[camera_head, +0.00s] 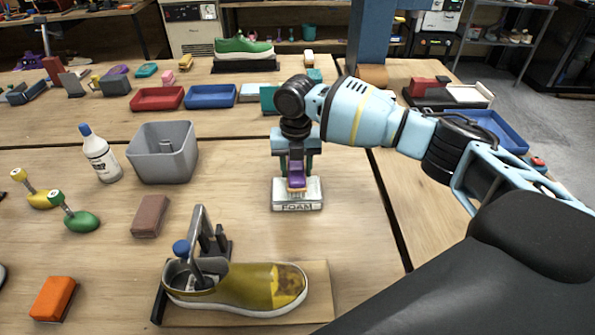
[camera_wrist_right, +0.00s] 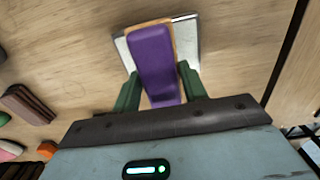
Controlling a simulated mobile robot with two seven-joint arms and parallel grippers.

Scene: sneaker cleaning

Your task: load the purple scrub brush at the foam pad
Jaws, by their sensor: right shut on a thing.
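The purple scrub brush (camera_head: 296,179) is upright in my right gripper (camera_head: 296,172), which points down over the white foam pad (camera_head: 297,204) labelled FOAM. In the right wrist view the brush's purple back (camera_wrist_right: 153,62) lies between my green fingers (camera_wrist_right: 160,88), which are shut on it. The pad's pale edge (camera_wrist_right: 188,40) shows around the brush. The brush's lower side is over the pad; whether the bristles touch the foam is hidden. My left gripper is in neither view.
A stained yellow-brown sneaker (camera_head: 245,288) sits on a stand in front. A grey bin (camera_head: 175,166), a white bottle (camera_head: 100,155), a brown block (camera_head: 150,215) and an orange block (camera_head: 53,298) stand to the left. Bare table lies right of the pad.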

